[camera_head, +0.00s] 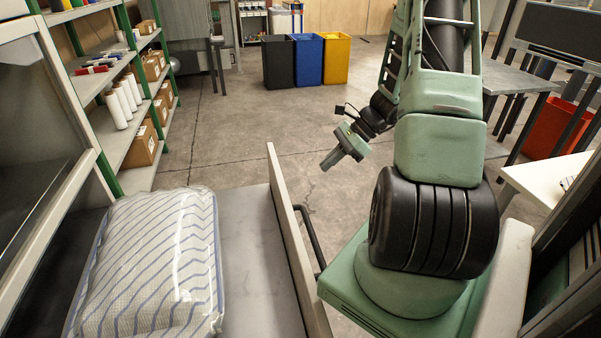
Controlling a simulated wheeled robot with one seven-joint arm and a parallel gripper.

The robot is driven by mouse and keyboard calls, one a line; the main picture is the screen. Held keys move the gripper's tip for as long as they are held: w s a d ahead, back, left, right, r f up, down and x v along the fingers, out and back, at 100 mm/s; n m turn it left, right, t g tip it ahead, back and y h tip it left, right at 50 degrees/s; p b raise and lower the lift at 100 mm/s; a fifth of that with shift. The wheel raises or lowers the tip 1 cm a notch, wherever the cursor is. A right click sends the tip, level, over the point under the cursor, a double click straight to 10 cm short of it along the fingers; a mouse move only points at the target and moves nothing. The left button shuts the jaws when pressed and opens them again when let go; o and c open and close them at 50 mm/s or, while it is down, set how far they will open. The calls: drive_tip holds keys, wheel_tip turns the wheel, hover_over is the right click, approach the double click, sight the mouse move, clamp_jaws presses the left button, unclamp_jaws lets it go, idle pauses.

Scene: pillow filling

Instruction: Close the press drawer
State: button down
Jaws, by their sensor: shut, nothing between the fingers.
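The press drawer (248,225) stands pulled out of the press at the left, with its grey floor bare on the right side. Its front panel (290,240) carries a dark handle (311,236) on the outer side. A plastic-wrapped striped pillow (155,265) lies in the drawer, toward the press. The press frame (60,75) is at the left edge. My gripper (330,162) is shut and empty, beyond the drawer's far end and to the right of its front panel. It is apart from the drawer and handle.
A shelf rack (125,75) with rolls and boxes stands behind the press. Black, blue (309,60) and yellow bins stand at the back. Tables (520,85) and a red bin (555,125) are at the right. The floor (240,130) beyond the drawer is clear.

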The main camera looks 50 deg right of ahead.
drive_tip(key=w+a+r+p+x, duration=0.1)
drive_tip(key=r+x, duration=0.1)
drive_tip(key=x, duration=1)
drive_tip(key=shift+a, duration=0.35)
drive_tip(key=shift+w, duration=0.1)
